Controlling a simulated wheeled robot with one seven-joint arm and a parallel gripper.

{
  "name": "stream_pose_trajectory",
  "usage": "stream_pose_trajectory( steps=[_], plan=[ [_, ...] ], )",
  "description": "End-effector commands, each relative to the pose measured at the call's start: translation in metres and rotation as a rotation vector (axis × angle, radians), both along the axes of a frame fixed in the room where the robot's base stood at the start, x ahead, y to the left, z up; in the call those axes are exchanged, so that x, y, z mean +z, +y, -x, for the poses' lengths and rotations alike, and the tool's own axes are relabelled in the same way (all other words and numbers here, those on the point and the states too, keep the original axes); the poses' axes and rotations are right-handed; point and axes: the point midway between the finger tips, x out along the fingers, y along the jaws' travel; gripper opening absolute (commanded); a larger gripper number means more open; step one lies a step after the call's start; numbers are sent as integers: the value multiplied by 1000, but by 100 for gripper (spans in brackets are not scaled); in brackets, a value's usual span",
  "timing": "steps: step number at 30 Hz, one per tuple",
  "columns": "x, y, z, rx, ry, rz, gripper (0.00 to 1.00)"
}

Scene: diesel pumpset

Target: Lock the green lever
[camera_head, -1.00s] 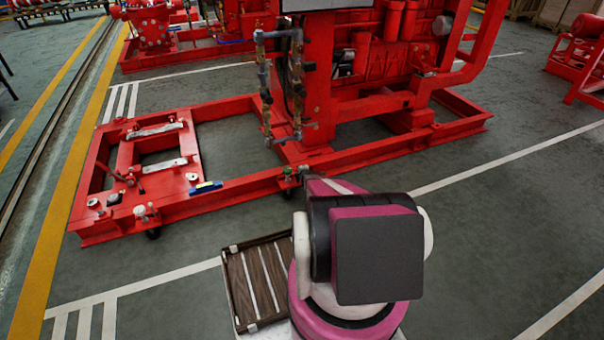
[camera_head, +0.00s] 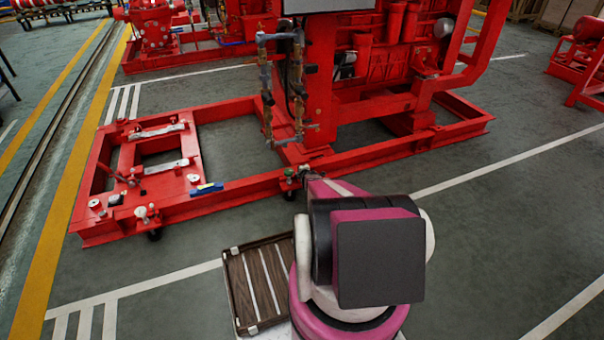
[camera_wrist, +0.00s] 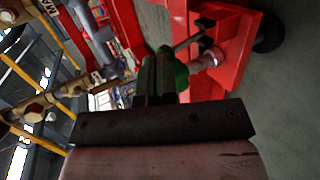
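The green lever (camera_head: 289,173) shows as a small green spot at the front rail of the red base frame in the head view. In the wrist view the green lever (camera_wrist: 180,74) is close up, beside a metal fitting on the red frame. My gripper (camera_head: 304,171) is right at the lever in the head view, just to its right. In the wrist view the dark fingers of my gripper (camera_wrist: 158,78) reach up to the green part and overlap it. I cannot tell whether they grip it or only stand around it. The lever's far side is hidden.
The red base frame (camera_head: 240,186) spans the floor ahead, with a blue-handled valve (camera_head: 206,188) on its left part. Vertical pipes (camera_head: 266,95) and the red engine (camera_head: 385,60) stand behind. Bare grey floor (camera_head: 480,240) lies to the right.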

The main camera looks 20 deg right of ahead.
Motion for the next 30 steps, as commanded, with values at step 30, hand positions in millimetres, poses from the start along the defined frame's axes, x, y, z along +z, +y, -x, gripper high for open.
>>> stream_pose_trajectory(
  steps=[30],
  plan=[
    [18, 1, -28, 0, 0, 0, 0]
  ],
)
